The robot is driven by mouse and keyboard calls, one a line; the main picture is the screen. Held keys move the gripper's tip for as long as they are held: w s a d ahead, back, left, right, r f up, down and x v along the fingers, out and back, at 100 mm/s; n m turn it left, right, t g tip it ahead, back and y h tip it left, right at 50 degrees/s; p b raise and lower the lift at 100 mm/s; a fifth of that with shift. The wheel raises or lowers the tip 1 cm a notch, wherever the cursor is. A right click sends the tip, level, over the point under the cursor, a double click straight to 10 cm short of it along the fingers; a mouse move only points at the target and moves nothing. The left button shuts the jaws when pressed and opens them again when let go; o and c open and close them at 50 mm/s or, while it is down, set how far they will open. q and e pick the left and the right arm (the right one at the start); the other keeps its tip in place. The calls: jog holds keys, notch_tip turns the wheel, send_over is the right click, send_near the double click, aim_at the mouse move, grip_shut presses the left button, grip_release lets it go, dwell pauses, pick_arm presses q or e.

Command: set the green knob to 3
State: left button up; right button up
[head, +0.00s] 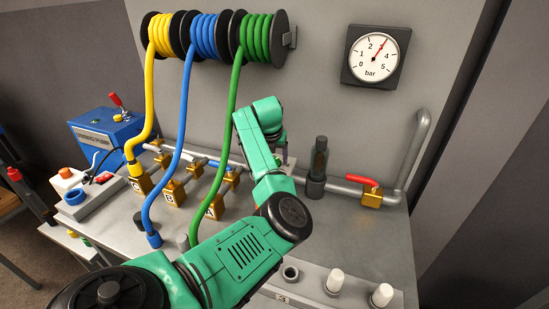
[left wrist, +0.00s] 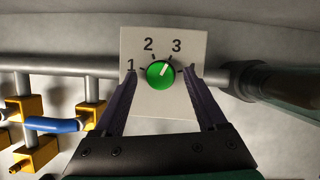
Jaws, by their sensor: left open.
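The green knob (left wrist: 160,75) sits on a pale plate (left wrist: 185,42) marked 1, 2 and 3 in the left wrist view. Its white pointer mark leans up and right, toward the 3 side; I cannot tell whether it lines up exactly with the 3 tick. My left gripper (left wrist: 160,80) is open, with one finger on each side of the knob and a gap to it on both sides. In the head view my left gripper (head: 283,153) is at the pipe behind the bench, and my arm hides the knob. My right gripper is not in view.
A pressure gauge (head: 374,56) on the wall reads about 3 bar. A dark cylinder (head: 319,160) and a red-handled valve (head: 371,195) stand right of my gripper. Yellow, blue and green hoses (head: 231,110) hang at the left. White-capped posts (head: 335,280) stand at the front.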

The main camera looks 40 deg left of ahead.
pick_arm(q)
jog(key=b+v, duration=0.2)
jog(key=v, duration=0.5)
jog(key=shift+r, duration=0.1)
jog(key=shift+s, duration=0.1)
